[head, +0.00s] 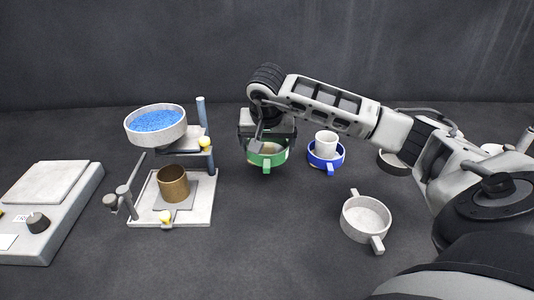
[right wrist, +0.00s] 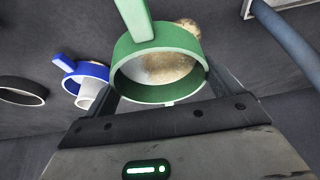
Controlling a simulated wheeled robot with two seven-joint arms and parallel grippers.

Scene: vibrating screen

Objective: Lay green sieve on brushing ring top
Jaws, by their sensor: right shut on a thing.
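The green sieve (head: 267,157) is a round shallow ring with stub handles, below my right gripper (head: 266,140) near the middle of the head view. My right gripper is shut on the green sieve. In the right wrist view the green sieve (right wrist: 158,52) sits between the fingers, with one handle pointing up the picture and a tan, grainy patch showing through the ring. Which thing is the brushing ring I cannot tell for sure; a dark ring (head: 393,163) lies partly hidden behind my right arm. My left gripper is not in view.
A blue sieve (head: 326,162) with a white cup (head: 326,144) stands right of the green sieve. A light grey sieve (head: 366,218) lies nearer. At left stand a frame (head: 200,205) with a bowl of blue grains (head: 155,133), a bronze cup (head: 173,184) and a scale (head: 50,210).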

